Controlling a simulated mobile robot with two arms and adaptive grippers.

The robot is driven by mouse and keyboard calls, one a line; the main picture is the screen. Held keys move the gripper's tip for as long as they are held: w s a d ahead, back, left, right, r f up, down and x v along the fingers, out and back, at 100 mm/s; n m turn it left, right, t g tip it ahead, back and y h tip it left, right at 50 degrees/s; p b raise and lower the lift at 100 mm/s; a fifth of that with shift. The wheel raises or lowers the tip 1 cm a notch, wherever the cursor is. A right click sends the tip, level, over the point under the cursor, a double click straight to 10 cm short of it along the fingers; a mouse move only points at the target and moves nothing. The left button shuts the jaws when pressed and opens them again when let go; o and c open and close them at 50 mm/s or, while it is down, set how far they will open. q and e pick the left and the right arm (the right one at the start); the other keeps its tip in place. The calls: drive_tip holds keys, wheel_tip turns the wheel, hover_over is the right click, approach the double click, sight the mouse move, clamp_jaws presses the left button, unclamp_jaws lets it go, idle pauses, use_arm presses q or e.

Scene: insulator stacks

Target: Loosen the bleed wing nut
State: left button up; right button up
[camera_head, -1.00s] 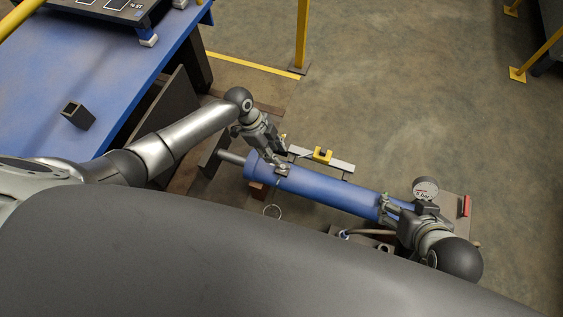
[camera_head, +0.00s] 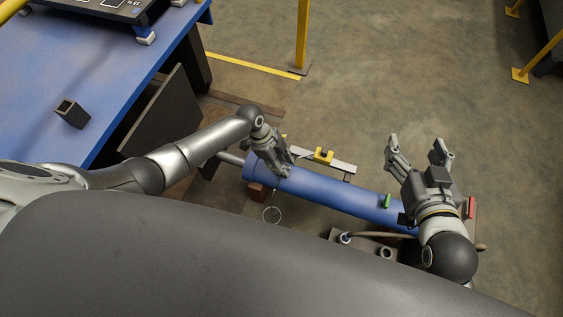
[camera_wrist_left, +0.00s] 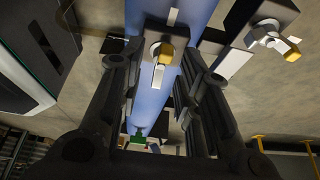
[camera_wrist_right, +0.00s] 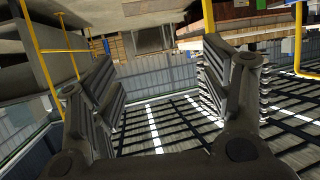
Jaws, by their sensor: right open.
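A blue cylinder (camera_head: 330,190) lies across the floor area on a dark stand. My left gripper (camera_head: 280,172) is over its left end. A similar silver and gold fitting (camera_wrist_left: 272,39) sits to the right on a dark block. My right gripper (camera_head: 420,147) is wide open and empty above the cylinder's right end; it also shows in its wrist view (camera_wrist_right: 160,75).
A green part (camera_head: 387,201) stands on the cylinder, with a red part (camera_head: 471,207) further right. A yellow clamp-like piece (camera_head: 323,155) sits on a rail behind. A blue table (camera_head: 110,80) with a dark square tube (camera_head: 72,112) is left. Open floor lies behind.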

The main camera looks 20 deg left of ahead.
use_arm(q)
clamp_jaws()
idle(0.3)
